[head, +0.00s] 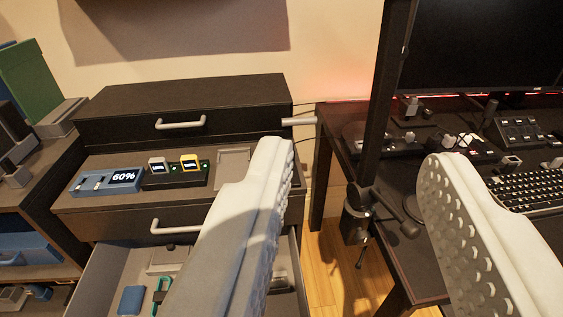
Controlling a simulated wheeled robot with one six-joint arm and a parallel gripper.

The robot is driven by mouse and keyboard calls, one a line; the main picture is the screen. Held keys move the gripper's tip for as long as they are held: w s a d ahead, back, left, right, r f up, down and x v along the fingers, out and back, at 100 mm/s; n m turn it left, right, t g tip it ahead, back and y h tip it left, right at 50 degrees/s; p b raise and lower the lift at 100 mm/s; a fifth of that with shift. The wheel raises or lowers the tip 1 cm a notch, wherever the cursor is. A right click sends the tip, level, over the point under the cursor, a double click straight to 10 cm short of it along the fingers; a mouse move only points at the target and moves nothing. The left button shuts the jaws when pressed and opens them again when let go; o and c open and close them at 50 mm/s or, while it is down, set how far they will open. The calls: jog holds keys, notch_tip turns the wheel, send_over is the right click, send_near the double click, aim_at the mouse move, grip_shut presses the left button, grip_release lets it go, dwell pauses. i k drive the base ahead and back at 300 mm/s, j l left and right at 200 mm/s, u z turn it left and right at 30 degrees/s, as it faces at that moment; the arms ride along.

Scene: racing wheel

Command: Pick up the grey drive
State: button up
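A small grey block with a dark label, which looks like the grey drive (157,163), stands upright in the left slot of a black dock (176,179). A yellow block (189,161) stands in the slot beside it, with green lights close by. The dock sits on the middle level of a dark drawer cabinet (240,190). My gripper (360,158) is open and empty, its two pale fingers wide apart. It is nearer to me and to the right of the dock. The left finger hides part of the cabinet.
A blue unit reading 60% (108,182) sits left of the dock, and a grey tray (233,163) right of it. An open lower drawer (100,285) holds small items. A desk (332,130) with monitor (490,40), keyboard (530,187) and clamped post (376,100) stands right.

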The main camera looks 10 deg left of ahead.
aim_at(280, 278)
jog(key=k+l, duration=0.2)
jog(key=k, duration=0.3)
jog(key=k+l, duration=0.25)
jog(key=k, duration=0.25)
jog(key=k+u, duration=0.1)
jog(key=u, duration=0.25)
